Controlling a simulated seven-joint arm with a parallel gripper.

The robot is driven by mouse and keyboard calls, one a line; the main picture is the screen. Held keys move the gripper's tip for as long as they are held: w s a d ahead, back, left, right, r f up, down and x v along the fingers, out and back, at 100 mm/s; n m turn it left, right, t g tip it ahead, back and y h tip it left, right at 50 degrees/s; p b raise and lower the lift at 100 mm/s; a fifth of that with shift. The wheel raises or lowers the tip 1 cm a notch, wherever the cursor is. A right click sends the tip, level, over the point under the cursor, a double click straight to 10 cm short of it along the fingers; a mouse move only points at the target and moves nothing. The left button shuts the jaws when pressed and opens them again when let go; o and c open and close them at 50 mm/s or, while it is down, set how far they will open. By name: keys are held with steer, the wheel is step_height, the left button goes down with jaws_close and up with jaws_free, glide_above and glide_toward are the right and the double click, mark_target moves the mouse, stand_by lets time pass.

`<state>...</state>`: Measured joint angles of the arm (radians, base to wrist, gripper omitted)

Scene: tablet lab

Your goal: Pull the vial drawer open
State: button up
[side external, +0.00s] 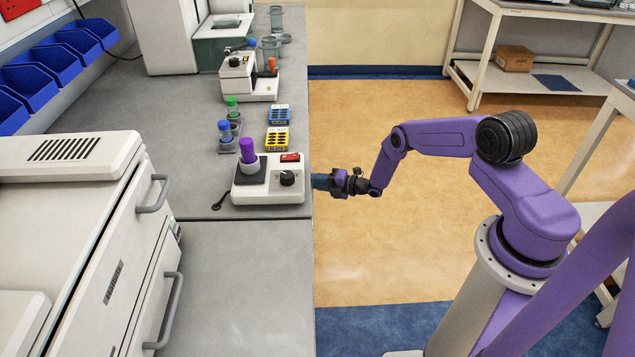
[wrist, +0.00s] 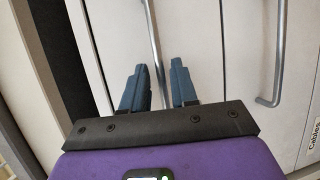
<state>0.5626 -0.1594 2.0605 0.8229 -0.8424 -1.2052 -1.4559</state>
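In the wrist view, pale drawer fronts fill the picture. A grey bar handle (wrist: 153,38) runs down between the two blue fingers of my gripper (wrist: 158,68), on the middle drawer front (wrist: 207,40). The fingers are apart, one on each side of the bar, and a gap shows between them. No label for vials is readable, so I cannot tell whether this is the vial drawer. In the side external view, my gripper (side external: 320,182) is at the bench's right edge, its tips partly hidden. The drawer fronts under the bench are hidden there.
On the bench (side external: 255,260) stand a mixer (side external: 268,192) holding a purple-capped tube, racks (side external: 278,138) and other instruments.

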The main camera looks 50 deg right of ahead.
jaws_close()
stand_by(1.2)
